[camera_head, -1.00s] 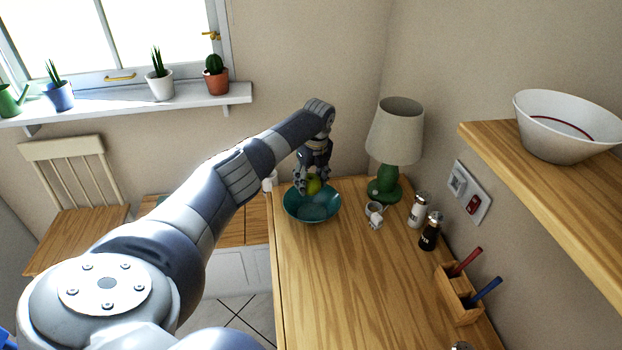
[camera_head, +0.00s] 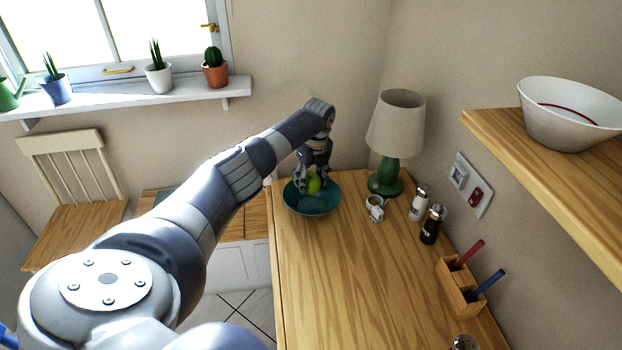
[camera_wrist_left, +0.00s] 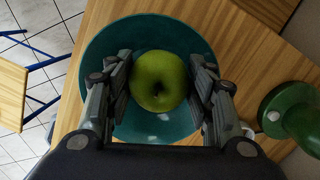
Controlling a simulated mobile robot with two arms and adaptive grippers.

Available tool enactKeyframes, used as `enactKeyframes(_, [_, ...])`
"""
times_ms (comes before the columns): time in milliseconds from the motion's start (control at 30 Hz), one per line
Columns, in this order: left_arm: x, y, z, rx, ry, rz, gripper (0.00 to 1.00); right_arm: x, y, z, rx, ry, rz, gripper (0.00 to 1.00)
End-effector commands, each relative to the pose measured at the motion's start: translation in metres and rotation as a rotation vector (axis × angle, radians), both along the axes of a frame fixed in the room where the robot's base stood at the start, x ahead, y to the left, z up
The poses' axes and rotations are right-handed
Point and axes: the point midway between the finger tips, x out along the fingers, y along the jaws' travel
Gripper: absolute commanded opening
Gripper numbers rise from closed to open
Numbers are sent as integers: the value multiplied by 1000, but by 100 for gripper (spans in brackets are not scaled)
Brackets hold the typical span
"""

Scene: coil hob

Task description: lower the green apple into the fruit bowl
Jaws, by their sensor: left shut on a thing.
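The green apple (camera_head: 314,184) is held between the fingers of my left gripper (camera_head: 313,185). In the left wrist view the apple (camera_wrist_left: 159,80) sits between both fingers of the gripper (camera_wrist_left: 160,85), which press on its sides. The teal fruit bowl (camera_head: 313,208) stands on the wooden counter, directly below the apple. In the left wrist view the bowl (camera_wrist_left: 160,26) surrounds the apple on all visible sides. The apple is at about rim height or a little inside; whether it touches the bowl's bottom I cannot tell. My right gripper is not in view.
A green lamp (camera_head: 387,172) stands behind and right of the bowl. A small white cup (camera_head: 375,210), a white shaker (camera_head: 418,204), a dark shaker (camera_head: 432,226) and a wooden pen holder (camera_head: 458,286) line the right. The counter's front middle (camera_head: 350,280) is clear.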

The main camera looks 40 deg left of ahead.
Motion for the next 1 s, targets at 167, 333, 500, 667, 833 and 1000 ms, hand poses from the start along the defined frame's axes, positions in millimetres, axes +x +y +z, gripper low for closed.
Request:
enactKeyframes(167, [0,0,-2,0,0,0,24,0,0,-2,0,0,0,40])
enactKeyframes(333, [0,0,-5,0,0,0,24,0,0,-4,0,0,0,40])
enactKeyframes(500, [0,0,-7,0,0,0,24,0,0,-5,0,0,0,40])
enactKeyframes(667, [0,0,-10,0,0,0,24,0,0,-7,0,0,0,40])
enactKeyframes(833, [0,0,-12,0,0,0,24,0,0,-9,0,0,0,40])
enactKeyframes(1000, [0,0,-15,0,0,0,24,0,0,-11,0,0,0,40])
